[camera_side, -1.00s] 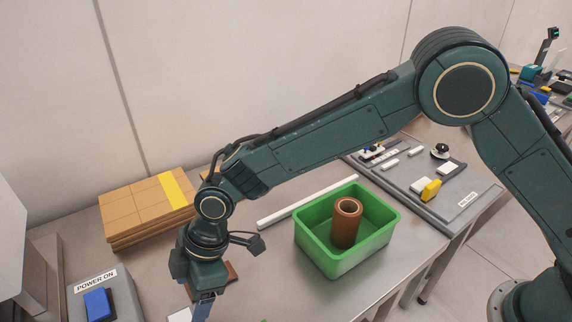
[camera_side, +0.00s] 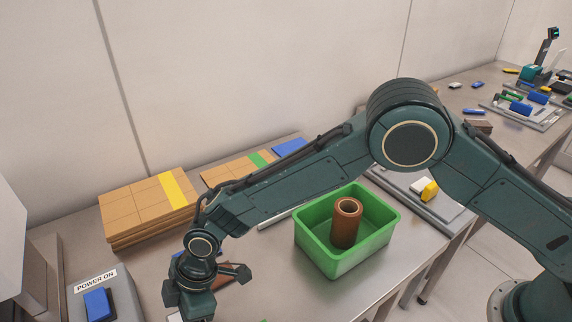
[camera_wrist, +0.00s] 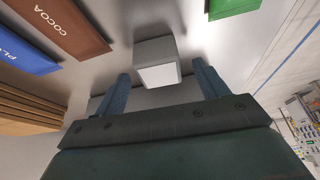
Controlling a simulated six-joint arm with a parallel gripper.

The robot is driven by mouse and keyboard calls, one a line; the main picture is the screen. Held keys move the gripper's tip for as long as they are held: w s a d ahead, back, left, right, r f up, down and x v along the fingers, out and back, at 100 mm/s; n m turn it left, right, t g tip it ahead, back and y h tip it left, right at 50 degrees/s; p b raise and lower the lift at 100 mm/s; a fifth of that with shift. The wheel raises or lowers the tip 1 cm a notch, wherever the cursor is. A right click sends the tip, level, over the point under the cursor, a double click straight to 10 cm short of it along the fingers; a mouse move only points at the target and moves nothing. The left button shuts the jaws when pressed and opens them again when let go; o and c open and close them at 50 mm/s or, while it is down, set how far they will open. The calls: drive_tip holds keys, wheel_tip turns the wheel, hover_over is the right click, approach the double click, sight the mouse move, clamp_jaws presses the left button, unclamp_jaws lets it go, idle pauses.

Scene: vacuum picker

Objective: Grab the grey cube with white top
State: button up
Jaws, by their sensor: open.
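The grey cube with a white top (camera_wrist: 157,62) shows in the wrist view, standing on the metal table just beyond my fingertips and between their lines. My gripper (camera_wrist: 162,80) is open, with one blue finger to the left of the cube and one to the right. No contact with the cube shows. In the side view my wrist (camera_side: 192,285) is low over the table at the bottom edge, and the fingertips are out of frame. The cube cannot be clearly made out there.
A green bin (camera_side: 318,258) holding a brown tube (camera_side: 346,222) stands to the right. Stacked tan boxes (camera_side: 140,212) are behind left. A grey box with a blue switch (camera_side: 97,303) is at left. Brown COCOA (camera_wrist: 75,25) and blue (camera_wrist: 25,55) packets lie near the cube.

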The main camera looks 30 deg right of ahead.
drive_tip(key=shift+x, duration=1.1)
drive_tip(key=c, duration=1.1)
drive_tip(key=shift+r, duration=0.1)
wheel_tip(320, 180, up, 20)
